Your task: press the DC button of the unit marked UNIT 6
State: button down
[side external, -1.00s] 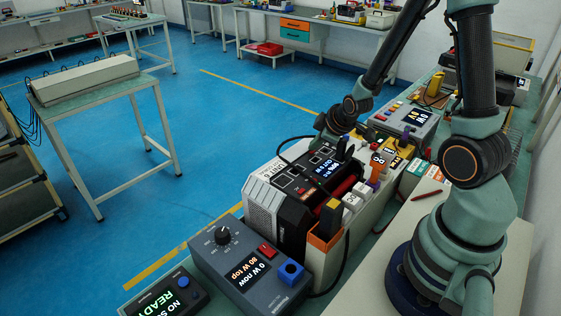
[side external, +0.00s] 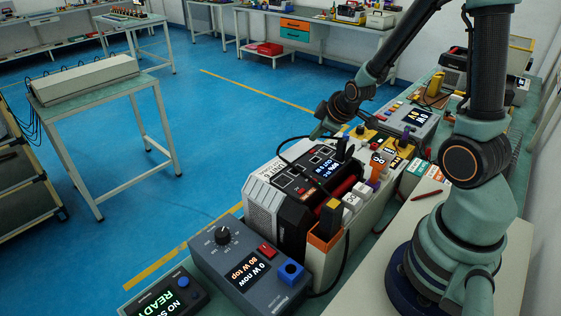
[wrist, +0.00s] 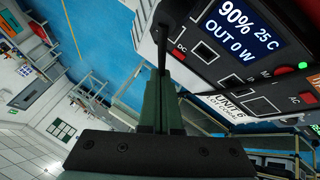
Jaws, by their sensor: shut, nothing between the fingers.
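The unit marked UNIT 6 (side external: 293,204) is a black and grey box with a lit screen, standing on the bench in the side view. In the wrist view, the unit (wrist: 277,78) fills the upper right; its screen (wrist: 237,30) reads 90%, 25 C, OUT 0 W. The AC label (wrist: 295,100) is at the right. My gripper (wrist: 161,38) is shut and empty, its tip close to the DC end; contact cannot be told. In the side view my gripper (side external: 316,134) is above the unit's far end.
A grey-blue box with a knob (side external: 222,236) stands in front of the unit. A black cable loops over the unit's far side. More devices (side external: 410,120) crowd the bench behind.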

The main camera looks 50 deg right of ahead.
jog(key=shift+r, duration=2.1)
jog(key=shift+r, duration=0.1)
notch_tip(320, 180, up, 8)
send_over(315, 153)
jog(key=s+a+r+m+y, duration=0.1)
jog(key=s+a+m, duration=0.1)
jog(key=s+a, duration=0.3)
jog(key=s+a+r+m+g+y, duration=0.1)
jog(key=s+a+r+m, duration=0.1)
jog(key=s+a, duration=0.3)
jog(key=a+m, duration=0.1)
jog(key=a, duration=0.3)
jog(key=shift+s+y, duration=0.15)
jog(key=shift+y, duration=0.15)
